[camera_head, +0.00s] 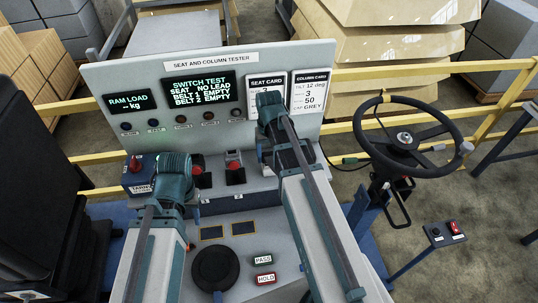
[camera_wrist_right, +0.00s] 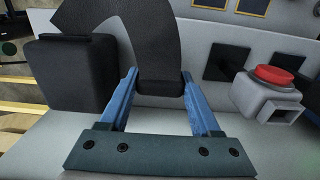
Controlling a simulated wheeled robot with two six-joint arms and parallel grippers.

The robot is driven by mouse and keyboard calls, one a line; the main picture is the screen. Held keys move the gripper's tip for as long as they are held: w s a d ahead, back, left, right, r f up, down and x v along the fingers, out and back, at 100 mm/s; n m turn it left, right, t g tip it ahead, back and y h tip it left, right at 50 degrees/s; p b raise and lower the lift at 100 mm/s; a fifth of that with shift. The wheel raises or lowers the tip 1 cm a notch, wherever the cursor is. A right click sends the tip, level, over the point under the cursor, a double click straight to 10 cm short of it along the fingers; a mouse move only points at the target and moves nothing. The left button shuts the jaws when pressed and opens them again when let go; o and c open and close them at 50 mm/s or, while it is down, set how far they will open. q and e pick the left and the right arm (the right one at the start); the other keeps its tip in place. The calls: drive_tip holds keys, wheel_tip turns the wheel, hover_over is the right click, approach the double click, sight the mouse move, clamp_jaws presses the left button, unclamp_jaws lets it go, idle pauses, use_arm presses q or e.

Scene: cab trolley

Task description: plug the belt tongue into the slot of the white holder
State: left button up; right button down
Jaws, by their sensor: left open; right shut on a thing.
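In the right wrist view my right gripper (camera_wrist_right: 160,82) is shut on the dark end piece of a black belt (camera_wrist_right: 115,18), taken to be the belt tongue (camera_wrist_right: 160,88). The belt curves away to the upper left. A pale grey-white holder (camera_wrist_right: 248,98) with a red button on top and a dark slot in its side stands to the right, apart from the tongue. In the head view my right gripper (camera_head: 270,105) is in front of the tester panel, its fingertips hidden. My left gripper (camera_head: 174,165) is open over the bench's left part; its fingers are mostly hidden.
A black block (camera_wrist_right: 75,75) stands just left of my right gripper. A steering wheel (camera_head: 405,138) is at right.

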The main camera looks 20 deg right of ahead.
drive_tip(key=shift+f+b, duration=0.4)
drive_tip(key=shift+f, duration=0.05)
unclamp_jaws()
wheel_tip(320, 180, up, 14)
drive_tip(key=p, duration=1.3)
drive_tip(key=shift+f+p, duration=0.1)
drive_tip(key=shift+p, duration=0.3)
drive_tip(key=shift+f, duration=0.1)
drive_tip(key=s+a+f+n+b, duration=0.3)
drive_tip(key=s+a+f+b, duration=0.3)
drive_tip(key=a+f+b, duration=0.3)
drive_tip(key=s+a+f+n+h+b, duration=0.1)
drive_tip(key=s+a+f+n+b, duration=0.2)
drive_tip(key=s+a+f+b, duration=0.4)
wheel_tip(320, 180, down, 3)
drive_tip(key=a+b, duration=0.1)
drive_tip(key=b, duration=0.2)
drive_tip(key=shift+s+a, duration=0.2)
drive_tip(key=shift+a, duration=0.15)
